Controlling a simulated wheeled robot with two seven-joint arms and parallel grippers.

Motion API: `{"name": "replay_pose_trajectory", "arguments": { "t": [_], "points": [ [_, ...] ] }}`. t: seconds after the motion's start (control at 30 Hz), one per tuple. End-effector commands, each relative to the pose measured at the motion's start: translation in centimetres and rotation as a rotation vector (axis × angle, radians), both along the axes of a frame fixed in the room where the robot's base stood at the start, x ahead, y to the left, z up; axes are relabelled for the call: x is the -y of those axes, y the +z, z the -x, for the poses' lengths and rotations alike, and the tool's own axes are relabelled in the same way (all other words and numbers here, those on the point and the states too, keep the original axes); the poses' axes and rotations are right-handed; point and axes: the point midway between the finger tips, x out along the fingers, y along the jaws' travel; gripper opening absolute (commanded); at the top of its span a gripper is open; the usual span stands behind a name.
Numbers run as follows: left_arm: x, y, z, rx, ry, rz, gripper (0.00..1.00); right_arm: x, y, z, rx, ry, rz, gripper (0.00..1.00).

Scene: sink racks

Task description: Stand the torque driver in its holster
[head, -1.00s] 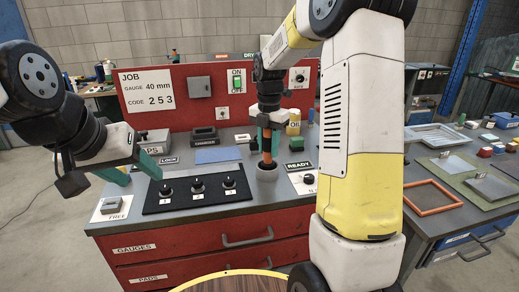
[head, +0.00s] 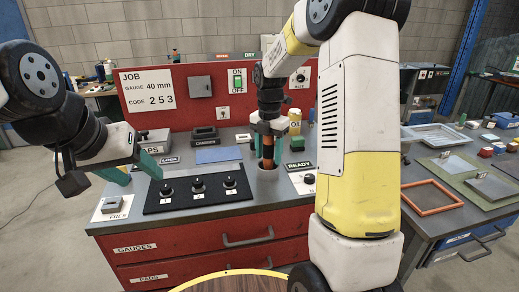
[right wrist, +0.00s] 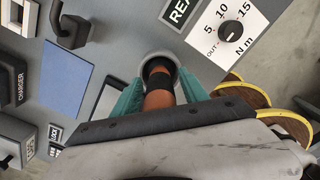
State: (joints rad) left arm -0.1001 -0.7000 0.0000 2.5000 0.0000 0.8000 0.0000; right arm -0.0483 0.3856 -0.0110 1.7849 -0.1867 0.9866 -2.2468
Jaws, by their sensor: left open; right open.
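The torque driver (head: 268,152), orange with dark bands, stands roughly upright with its lower end inside the round grey holster (head: 267,175) at the bench front. In the right wrist view the driver (right wrist: 158,99) enters the holster's ring (right wrist: 174,60). My right gripper (head: 270,143) is above the holster and open, its teal fingers on either side of the driver; it also shows in the right wrist view (right wrist: 160,85). Whether a finger still touches the driver is unclear. My left gripper (head: 133,169) is open and empty over the bench's left front.
A black panel with several knobs (head: 198,196) lies left of the holster. A READY label (head: 298,165) and a dial plate (head: 303,184) lie to its right. The red back panel (head: 180,110) stands behind. The side table holds an orange frame (head: 427,210).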

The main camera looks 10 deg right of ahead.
Motion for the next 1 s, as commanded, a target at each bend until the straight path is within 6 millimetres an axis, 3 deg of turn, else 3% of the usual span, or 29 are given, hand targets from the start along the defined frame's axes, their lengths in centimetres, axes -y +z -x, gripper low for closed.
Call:
{"name": "replay_pose_trajectory", "arguments": {
  "t": [0.17, 0.5, 0.77, 0.87, 1.0],
  "points": [
    [0.0, 0.0, 0.0, 0.000, 0.000, 0.000, 0.54, 0.0, 2.4, -0.2, 0.006, -0.001, -0.001, 0.52],
    [0.0, 0.0, 0.0, 0.000, 0.000, 0.000, 0.54, 0.0, 9.5, -0.1, 0.006, -0.001, 0.000, 0.52],
    [0.0, 0.0, 0.0, 0.000, 0.000, 0.000, 0.54, 0.0, 12.2, 0.2, 0.006, -0.018, -0.002, 0.52],
    [0.0, 0.0, 0.0, 0.000, 0.000, 0.000, 0.54, -0.1, 13.2, 1.4, 0.034, -0.125, -0.013, 0.52],
    [0.0, 0.0, 0.0, 0.000, 0.000, 0.000, 0.54, -0.3, 15.3, 5.4, 0.109, -0.472, -0.065, 0.52]
  ]
}}
